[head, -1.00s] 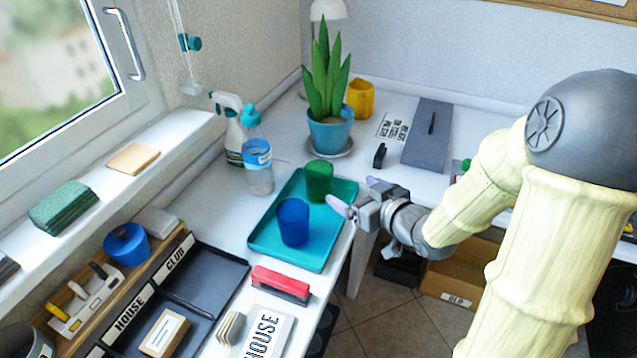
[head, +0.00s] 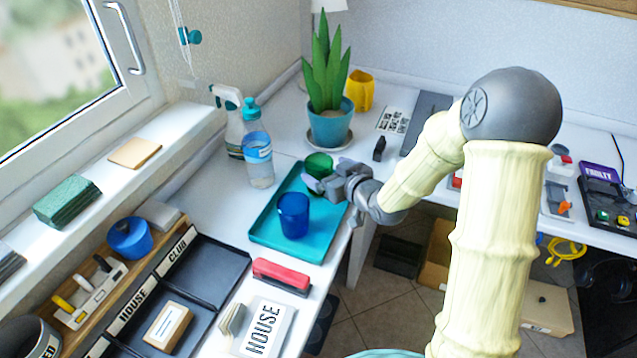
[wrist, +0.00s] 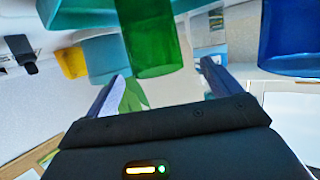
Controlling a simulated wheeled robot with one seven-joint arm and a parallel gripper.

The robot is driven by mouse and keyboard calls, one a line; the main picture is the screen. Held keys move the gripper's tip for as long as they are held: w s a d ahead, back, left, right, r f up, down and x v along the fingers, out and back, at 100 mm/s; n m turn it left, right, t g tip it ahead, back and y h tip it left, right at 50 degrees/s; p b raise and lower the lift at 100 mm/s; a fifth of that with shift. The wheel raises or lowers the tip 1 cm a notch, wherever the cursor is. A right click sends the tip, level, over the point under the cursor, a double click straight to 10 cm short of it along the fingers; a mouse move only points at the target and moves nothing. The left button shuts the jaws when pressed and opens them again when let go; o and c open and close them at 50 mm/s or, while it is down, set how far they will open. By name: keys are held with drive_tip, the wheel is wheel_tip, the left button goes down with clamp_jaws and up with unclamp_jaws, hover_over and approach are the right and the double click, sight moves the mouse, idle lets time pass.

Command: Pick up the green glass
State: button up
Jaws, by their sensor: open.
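The green glass (head: 318,164) stands on the teal tray (head: 262,236), toward its far end. In the head view my gripper (head: 326,184) is at the tray's right edge, close to the glass, and hides its lower part. In the wrist view the green glass (wrist: 150,40) appears upside down just ahead of my gripper (wrist: 155,82), its rim side above and between the two fingers. The fingers are apart with nothing held. I cannot tell whether the glass is fully between them.
A blue glass (head: 294,214) stands on the tray in front of the green one.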

sight(312, 160)
drive_tip(key=x, duration=0.5)
drive_tip(key=shift+w+d+f, duration=0.1)
drive_tip(key=shift+w+f, duration=0.05)
drive_tip(key=shift+f, duration=0.05)
drive_tip(key=shift+c, duration=0.2)
drive_tip(key=c, duration=1.6)
drive_tip(key=shift+c, duration=0.2)
drive_tip(key=shift+r, duration=0.25)
wheel_tip(312, 160, up, 10)
drive_tip(key=p, duration=0.1)
drive_tip(key=shift+f+p, duration=0.2)
drive_tip(key=shift+p, duration=0.2)
